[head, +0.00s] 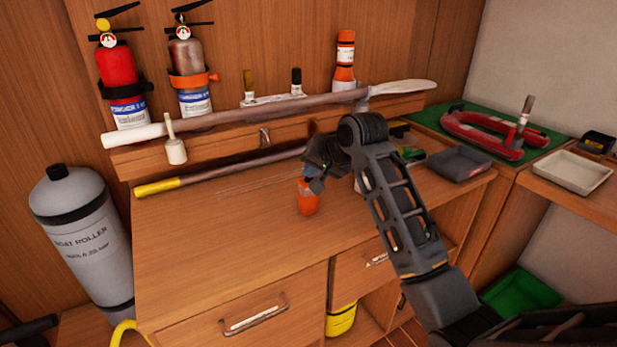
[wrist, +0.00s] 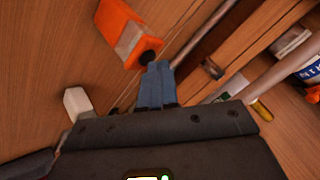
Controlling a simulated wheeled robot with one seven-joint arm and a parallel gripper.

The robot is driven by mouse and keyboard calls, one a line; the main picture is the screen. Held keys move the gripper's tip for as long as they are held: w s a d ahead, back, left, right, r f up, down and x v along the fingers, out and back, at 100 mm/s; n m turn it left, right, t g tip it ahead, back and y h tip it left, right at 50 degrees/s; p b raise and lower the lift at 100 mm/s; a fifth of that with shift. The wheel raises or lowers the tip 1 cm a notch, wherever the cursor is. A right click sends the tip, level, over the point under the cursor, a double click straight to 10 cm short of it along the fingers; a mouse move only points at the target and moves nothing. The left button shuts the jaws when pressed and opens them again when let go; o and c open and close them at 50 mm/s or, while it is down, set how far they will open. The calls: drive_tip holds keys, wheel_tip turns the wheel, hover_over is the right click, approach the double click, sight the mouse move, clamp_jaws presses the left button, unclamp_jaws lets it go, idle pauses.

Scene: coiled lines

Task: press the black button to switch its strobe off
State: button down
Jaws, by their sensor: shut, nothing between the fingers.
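The strobe is an orange block (head: 308,201) standing on the wooden worktop, partly covered from above by my gripper in the head view. In the wrist view the orange strobe (wrist: 117,24) has a pale grey band and a round black button (wrist: 149,57) at its end. My gripper (wrist: 157,68) is shut and empty, its blue-grey fingers together with their tips right at the black button. I cannot tell whether they touch it. In the head view my gripper (head: 316,186) is just above the strobe, and the button is hidden there. I cannot tell whether a light is lit.
A pole with a yellow end (head: 158,187) lies behind on the worktop (head: 220,245). A long paddle (head: 280,107) rests on the ledge. A white block (wrist: 77,103) is near my gripper. The worktop's left front is clear.

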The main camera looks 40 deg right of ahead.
drive_tip(key=shift+r+p, duration=0.65)
drive_tip(key=shift+p, duration=0.25)
wheel_tip(320, 180, up, 3)
drive_tip(key=p, duration=0.3)
wheel_tip(320, 180, up, 3)
drive_tip(key=shift+f+p, duration=0.1)
drive_tip(key=shift+p, duration=0.7)
